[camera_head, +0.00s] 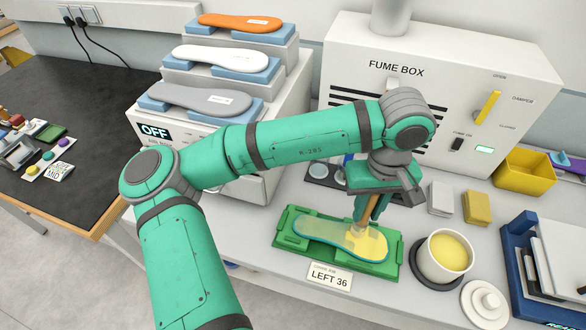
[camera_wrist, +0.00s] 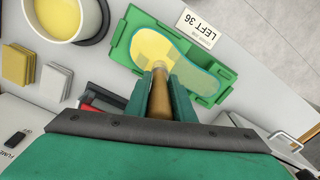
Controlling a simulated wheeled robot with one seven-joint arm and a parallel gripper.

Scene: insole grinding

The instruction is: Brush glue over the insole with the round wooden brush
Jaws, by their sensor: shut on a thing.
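My gripper (camera_head: 372,194) is shut on the round wooden brush (camera_head: 368,208), which points down over the insole. In the wrist view the brush's brown handle (camera_wrist: 159,98) sits between the fingers (camera_wrist: 160,92). The insole (camera_head: 325,233) lies in a green tray (camera_head: 285,238). Its right end, near the brush, is yellow; the rest looks paler with a blue-green edge. In the wrist view the insole (camera_wrist: 165,50) is yellow over the wide end and duller toward the other. The brush tip seems to touch the insole's yellow end. The glue pot (camera_head: 445,256) holds yellow glue and stands right of the tray.
A label reading LEFT 36 (camera_head: 330,277) stands in front of the tray. A round white lid (camera_head: 485,303) lies in front of the pot. Grey (camera_head: 440,198) and yellow (camera_head: 477,207) blocks lie behind it. The fume box (camera_head: 455,80) stands behind; a blue machine (camera_head: 540,255) is at right.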

